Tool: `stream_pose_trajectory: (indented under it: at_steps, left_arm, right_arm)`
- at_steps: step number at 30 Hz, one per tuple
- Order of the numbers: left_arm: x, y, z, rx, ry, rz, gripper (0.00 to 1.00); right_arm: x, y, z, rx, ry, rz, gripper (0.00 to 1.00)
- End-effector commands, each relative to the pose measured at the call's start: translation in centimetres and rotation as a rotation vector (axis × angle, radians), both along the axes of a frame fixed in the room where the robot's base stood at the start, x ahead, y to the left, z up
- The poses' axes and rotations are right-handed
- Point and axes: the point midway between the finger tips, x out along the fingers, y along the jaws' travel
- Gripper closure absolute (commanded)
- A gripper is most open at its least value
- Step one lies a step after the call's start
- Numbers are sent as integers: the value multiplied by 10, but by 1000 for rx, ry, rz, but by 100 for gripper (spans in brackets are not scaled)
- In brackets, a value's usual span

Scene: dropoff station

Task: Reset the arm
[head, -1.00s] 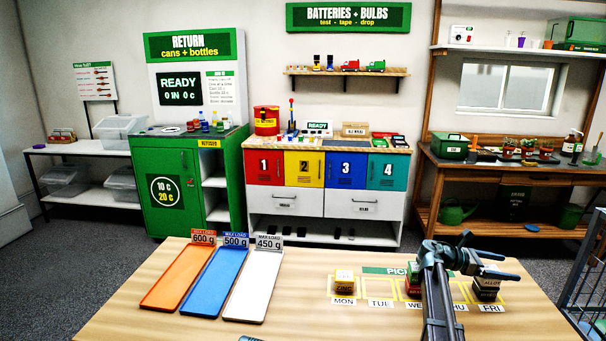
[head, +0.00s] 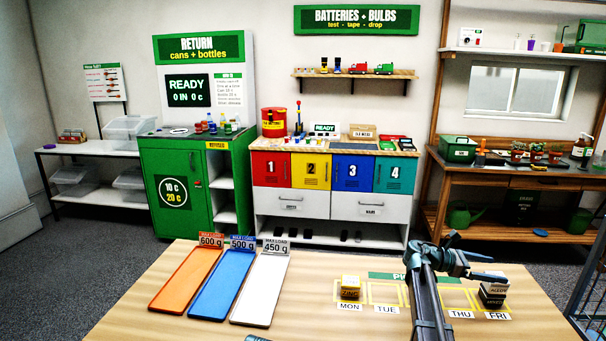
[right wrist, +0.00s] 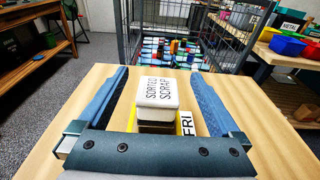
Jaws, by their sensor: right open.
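My right gripper (head: 470,258) is open over the right part of the wooden table, with its arm coming up from the bottom of the head view. In the right wrist view its two fingers (right wrist: 160,72) stand wide apart. A stack topped by a white block marked SORTED SCRAP (right wrist: 157,92) shows between them, beside the FRI label; no finger visibly touches it. In the head view a dark stack (head: 492,296) stands at FRI. A yellow ZINC block (head: 350,288) stands at MON. My arm hides the WED place. My left gripper does not show clearly.
Orange (head: 186,280), blue (head: 221,285) and white (head: 261,290) trays lie on the table's left part. A wire cage (right wrist: 205,35) stands beyond the table edge in the right wrist view.

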Motion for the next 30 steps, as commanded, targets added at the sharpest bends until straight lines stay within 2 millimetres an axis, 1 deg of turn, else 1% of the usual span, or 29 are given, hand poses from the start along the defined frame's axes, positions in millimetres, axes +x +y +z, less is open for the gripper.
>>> stream_pose_trajectory:
  at_steps: [1, 9, 10, 12, 21, 28, 29, 30]
  left_arm:
    - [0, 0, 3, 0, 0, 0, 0]
    - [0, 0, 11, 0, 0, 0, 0]
    - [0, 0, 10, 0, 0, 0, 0]
    - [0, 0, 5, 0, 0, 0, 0]
    - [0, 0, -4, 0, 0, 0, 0]
    - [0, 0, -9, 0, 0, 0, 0]
    - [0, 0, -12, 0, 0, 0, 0]
    - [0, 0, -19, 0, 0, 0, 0]
  right_arm:
    - [3, 11, 3, 0, 0, 3, 0]
    - [15, 60, 11, 0, -1, 3, 0]
    - [14, 60, 10, 0, -1, 0, 0]
    - [9, 41, 5, 0, -1, -4, 0]
    - [-4, -14, -4, 0, -1, -3, 0]
    - [-12, -50, -9, 0, -1, -3, 0]
    - [-13, -53, -12, 0, -1, -2, 0]
    - [-14, -57, -19, 0, -1, -1, 0]
